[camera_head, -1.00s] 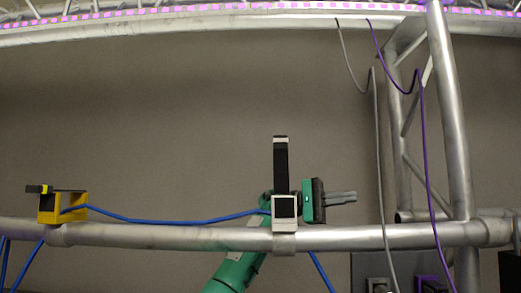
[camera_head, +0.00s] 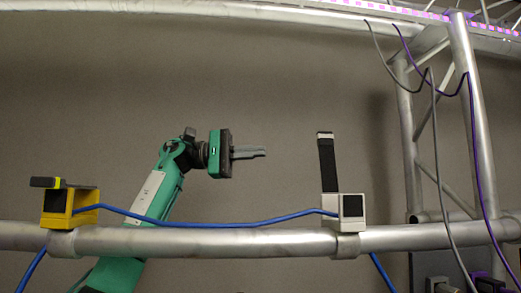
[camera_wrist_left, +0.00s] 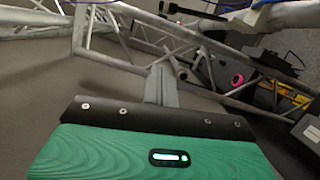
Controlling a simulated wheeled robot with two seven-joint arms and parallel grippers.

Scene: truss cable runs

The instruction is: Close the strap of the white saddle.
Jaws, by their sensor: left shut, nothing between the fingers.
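The white saddle (camera_head: 352,212) sits on the horizontal truss tube in the head view. Its black strap (camera_head: 327,165) with a pale tip stands up, nearly upright and leaning slightly left, so it is open. The blue cable (camera_head: 220,223) runs from the yellow saddle to the white saddle and hangs down beyond it. My left gripper (camera_head: 264,152) is shut and empty, with its fingers pointing right, above the tube and left of the strap, apart from it. My right gripper is not in view.
A yellow saddle (camera_head: 70,207) with a dark strap on top sits on the tube at the left. A grey cable (camera_head: 434,130) and a purple cable (camera_head: 476,150) hang by the upright truss (camera_head: 472,120) at the right. The space above the tube between the saddles is otherwise clear.

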